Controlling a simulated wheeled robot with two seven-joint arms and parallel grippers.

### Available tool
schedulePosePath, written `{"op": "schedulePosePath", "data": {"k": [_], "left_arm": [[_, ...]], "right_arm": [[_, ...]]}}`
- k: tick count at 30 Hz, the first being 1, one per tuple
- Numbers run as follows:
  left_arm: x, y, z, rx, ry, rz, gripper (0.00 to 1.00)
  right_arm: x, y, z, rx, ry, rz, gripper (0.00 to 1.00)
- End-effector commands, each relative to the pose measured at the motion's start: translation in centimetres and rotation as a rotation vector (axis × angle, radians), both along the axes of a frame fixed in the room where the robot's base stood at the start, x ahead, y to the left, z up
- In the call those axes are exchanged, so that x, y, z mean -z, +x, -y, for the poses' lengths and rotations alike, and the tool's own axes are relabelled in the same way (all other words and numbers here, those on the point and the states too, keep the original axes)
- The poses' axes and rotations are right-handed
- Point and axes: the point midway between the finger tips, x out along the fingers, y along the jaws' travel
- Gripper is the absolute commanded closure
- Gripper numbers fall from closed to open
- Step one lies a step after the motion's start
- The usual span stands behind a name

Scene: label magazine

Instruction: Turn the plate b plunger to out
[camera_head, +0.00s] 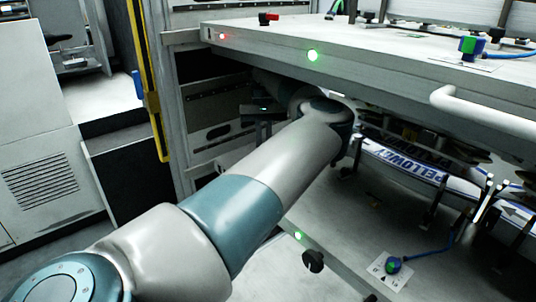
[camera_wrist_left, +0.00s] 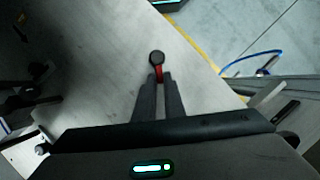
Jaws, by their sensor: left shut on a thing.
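In the left wrist view a small plunger with a round black knob (camera_wrist_left: 156,57) and a red stem stands over a grey plate surface (camera_wrist_left: 105,75). My left gripper (camera_wrist_left: 159,77) is shut on the red stem, with its two dark fingertips close together at its base. In the head view my left arm reaches in under the upper plate (camera_head: 380,75), and the fingers and held plunger are hidden there. I cannot read a plate letter. My right gripper is in neither view.
A red and black knob (camera_head: 269,18) and a green-blue connector (camera_head: 470,46) sit on the upper plate. A white handle (camera_head: 480,113) is on its front. Printed labels (camera_head: 402,170) lie between the plates.

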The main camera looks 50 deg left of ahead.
Motion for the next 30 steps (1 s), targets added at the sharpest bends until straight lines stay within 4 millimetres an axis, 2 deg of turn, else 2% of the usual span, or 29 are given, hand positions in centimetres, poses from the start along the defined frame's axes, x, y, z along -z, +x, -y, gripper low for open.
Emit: {"op": "schedulePosePath", "data": {"k": [9, 22, 23, 24, 25, 30], "left_arm": [[-0.06, -0.36, -0.35, -0.113, 0.001, 0.003, 1.0], [-0.06, -0.42, -0.38, -0.125, 0.002, 0.002, 1.0], [-0.06, -0.42, -0.38, -0.125, 0.002, 0.002, 0.86], [-0.06, -0.42, -0.38, -0.124, 0.002, 0.002, 0.76], [-0.06, -0.42, -0.38, -0.124, 0.002, 0.002, 0.72], [-0.03, -0.43, -0.36, -0.124, 0.001, 0.002, 0.72]], "right_arm": [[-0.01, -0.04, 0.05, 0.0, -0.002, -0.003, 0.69], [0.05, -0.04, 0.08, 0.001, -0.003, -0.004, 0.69], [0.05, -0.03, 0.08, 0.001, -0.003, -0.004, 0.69], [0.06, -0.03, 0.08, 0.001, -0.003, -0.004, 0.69], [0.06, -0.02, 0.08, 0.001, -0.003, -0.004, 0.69], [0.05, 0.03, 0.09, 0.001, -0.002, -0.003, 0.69]]}}
